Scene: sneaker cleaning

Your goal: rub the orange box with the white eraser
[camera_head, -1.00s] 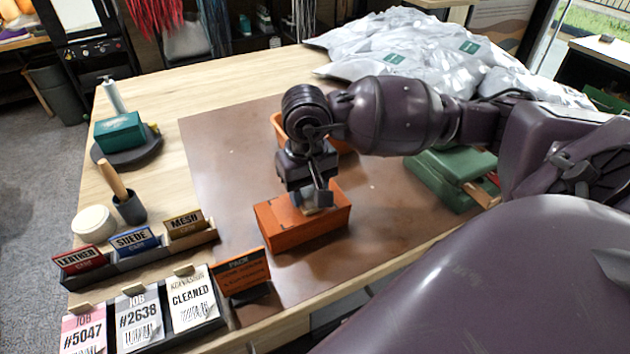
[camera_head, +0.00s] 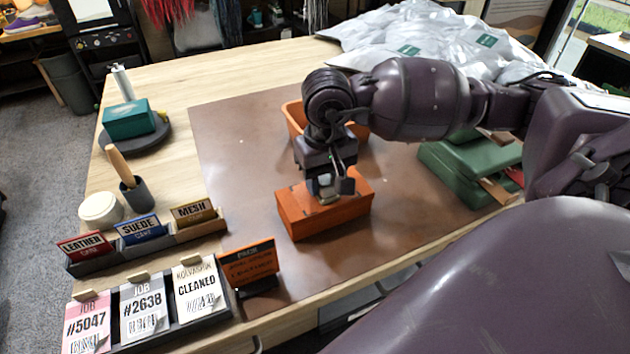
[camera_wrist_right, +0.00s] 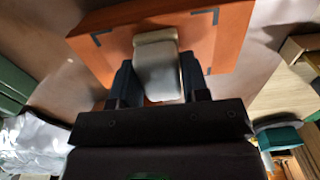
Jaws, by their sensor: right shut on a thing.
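The orange box (camera_head: 325,219) sits on the brown mat (camera_head: 235,150), in the middle of the table. My right gripper (camera_head: 330,192) is just above the box's top. It is shut on the white eraser (camera_wrist_right: 158,68), which shows between the fingers in the right wrist view. In that view the eraser lies over the top of the orange box (camera_wrist_right: 110,50); it looks very close to or on the surface, but I cannot tell if it touches. In the head view the eraser is mostly hidden by the fingers. My left gripper is not in view.
An orange bin (camera_head: 294,117) stands behind my right gripper. A green case (camera_head: 470,163) lies at right, near plastic bags (camera_head: 440,35). A card rack (camera_head: 150,243), job tags (camera_head: 143,310) and an orange sign (camera_head: 250,264) stand at front left. The mat left of the box is clear.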

